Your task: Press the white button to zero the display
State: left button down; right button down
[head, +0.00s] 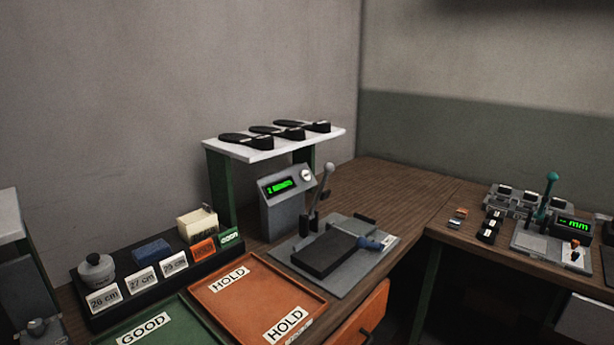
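A grey display box (283,205) stands on the wooden bench near the wall, below a white shelf. Its small screen (279,186) shows lit green characters, too small to read surely. A round white button (306,175) sits on the box's face, right of the screen, with nothing covering it. A grey press plate with a black block (331,253) lies in front of the box, and a grey lever (326,180) with a round knob stands beside it. Neither of my grippers is in view.
A white shelf (267,150) holds several black heels or soles. An orange HOLD tray (245,276) and green GOOD tray (165,325) lie in front. A black rack (85,263) carries size cards. A second device with a green-knobbed lever (551,180) stands right.

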aim_at(306, 175)
jog(key=z, duration=1.6)
jog(key=i, duration=1.75)
jog(key=u, duration=2.75)
